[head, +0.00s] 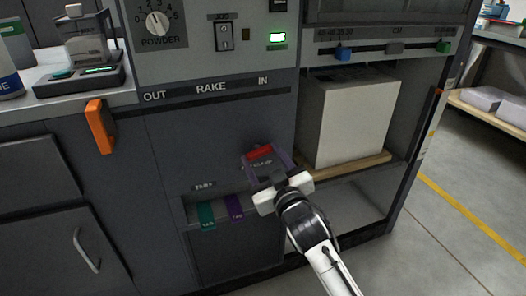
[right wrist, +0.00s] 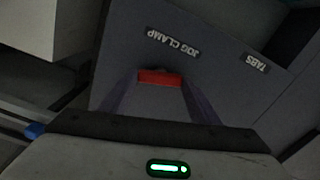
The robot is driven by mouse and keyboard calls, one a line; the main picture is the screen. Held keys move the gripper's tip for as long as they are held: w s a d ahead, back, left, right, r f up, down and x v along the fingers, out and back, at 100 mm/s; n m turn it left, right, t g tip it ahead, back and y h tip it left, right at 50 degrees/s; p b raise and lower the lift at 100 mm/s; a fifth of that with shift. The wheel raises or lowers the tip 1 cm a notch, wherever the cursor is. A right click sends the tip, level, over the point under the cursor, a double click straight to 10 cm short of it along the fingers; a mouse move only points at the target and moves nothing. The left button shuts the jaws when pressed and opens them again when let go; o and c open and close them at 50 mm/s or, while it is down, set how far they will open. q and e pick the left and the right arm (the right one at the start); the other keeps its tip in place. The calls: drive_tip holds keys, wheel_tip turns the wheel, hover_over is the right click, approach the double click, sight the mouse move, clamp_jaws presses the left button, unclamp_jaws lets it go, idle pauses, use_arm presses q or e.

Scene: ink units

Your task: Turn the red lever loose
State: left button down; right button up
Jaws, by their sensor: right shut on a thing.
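The red lever (head: 260,153) sticks out of the front of the grey machine, below the RAKE strip. My right gripper (head: 267,164) reaches it from below right, and its two fingers stand on either side of the lever. The gripper is shut on the lever. In the right wrist view the lever's red end (right wrist: 160,78) shows between the purple-grey fingers, below the JOG CLAMP label (right wrist: 173,42). The rest of the lever is hidden by the gripper. My left gripper is not in view.
Green (head: 206,214) and purple (head: 234,207) tabs hang from a slot left of my right gripper. A white block (head: 345,122) sits on a wooden board in the bay to the right. An orange handle (head: 99,126) sticks out at left. The floor at right is clear.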

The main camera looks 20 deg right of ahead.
drive_tip(key=shift+r+n+p, duration=0.15)
drive_tip(key=shift+n+p, duration=0.55)
drive_tip(key=shift+n, duration=0.3)
drive_tip(key=n+p, duration=0.2)
drive_tip(key=n, duration=0.1)
drive_tip(key=shift+n, duration=0.3)
drive_tip(key=n, duration=0.2)
drive_tip(key=n+p, duration=0.1)
drive_tip(key=n, duration=0.1)
drive_tip(key=shift+f+n, duration=0.2)
drive_tip(key=shift+n, duration=0.1)
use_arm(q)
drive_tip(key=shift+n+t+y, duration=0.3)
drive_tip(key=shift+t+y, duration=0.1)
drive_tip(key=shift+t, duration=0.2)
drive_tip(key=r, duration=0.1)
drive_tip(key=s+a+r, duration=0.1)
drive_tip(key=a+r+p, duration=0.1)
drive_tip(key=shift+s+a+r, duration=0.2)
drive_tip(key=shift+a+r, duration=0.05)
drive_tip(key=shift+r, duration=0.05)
use_arm(e)
drive_tip(key=n, duration=0.4)
drive_tip(key=shift+a+f+n, duration=0.1)
drive_tip(key=shift+n, duration=0.2)
drive_tip(key=o, duration=1)
drive_tip(key=shift+o, duration=0.2)
